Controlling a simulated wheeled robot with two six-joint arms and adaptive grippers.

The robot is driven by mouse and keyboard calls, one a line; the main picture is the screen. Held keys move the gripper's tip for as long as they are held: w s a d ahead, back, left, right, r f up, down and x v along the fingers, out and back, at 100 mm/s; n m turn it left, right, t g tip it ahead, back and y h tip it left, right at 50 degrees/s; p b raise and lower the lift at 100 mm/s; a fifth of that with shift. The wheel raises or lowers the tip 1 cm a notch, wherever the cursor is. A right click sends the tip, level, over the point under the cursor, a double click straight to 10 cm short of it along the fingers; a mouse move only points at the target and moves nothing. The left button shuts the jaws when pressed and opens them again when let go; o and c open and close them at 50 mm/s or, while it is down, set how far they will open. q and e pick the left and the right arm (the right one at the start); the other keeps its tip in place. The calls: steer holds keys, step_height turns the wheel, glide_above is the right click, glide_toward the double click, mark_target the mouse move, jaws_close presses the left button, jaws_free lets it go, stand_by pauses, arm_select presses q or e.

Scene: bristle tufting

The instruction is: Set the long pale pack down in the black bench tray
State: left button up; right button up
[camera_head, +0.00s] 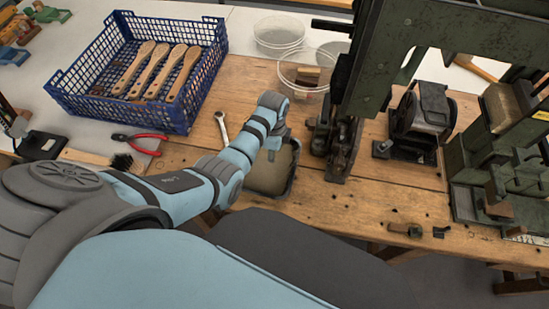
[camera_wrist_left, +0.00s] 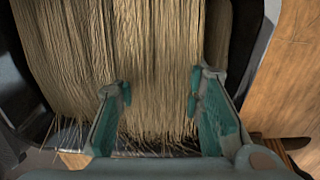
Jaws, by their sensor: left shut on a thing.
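The long pale pack of bristle fibres (camera_wrist_left: 125,45) fills the middle of the left wrist view, its loose ends fanning out near the fingers. My left gripper (camera_wrist_left: 158,90) has a finger on each side of the fibres and is shut on the pack. In the head view my left gripper (camera_head: 272,143) points down over the black bench tray (camera_head: 292,182). Pale material shows inside the tray, largely hidden by my arm. Dark tray walls flank the fibres in the left wrist view. I cannot tell whether the pack touches the tray floor. My right gripper is out of view.
A blue crate (camera_head: 66,98) with wooden brush handles (camera_head: 186,72) stands at the back left. Clear bowls (camera_head: 280,33) stand behind. A green machine (camera_head: 378,60) rises close on the right.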

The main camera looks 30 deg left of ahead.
arm_select(q)
steer(key=shift+s+r+p, duration=0.1)
steer(key=shift+r+p, duration=0.1)
steer(key=shift+p, duration=0.1)
steer(key=shift+f, duration=0.1)
steer(key=o, duration=0.9)
steer(key=shift+w+f, duration=0.15)
steer(key=shift+w, duration=0.05)
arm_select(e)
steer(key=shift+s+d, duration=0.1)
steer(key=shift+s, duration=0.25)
arm_select(q)
steer(key=shift+s, duration=0.1)
step_height(320, 180, up, 12)
steer(key=p, duration=0.3)
steer(key=shift+r, duration=0.25)
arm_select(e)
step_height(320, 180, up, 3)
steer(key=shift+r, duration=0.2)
arm_select(q)
steer(key=shift+f, duration=0.1)
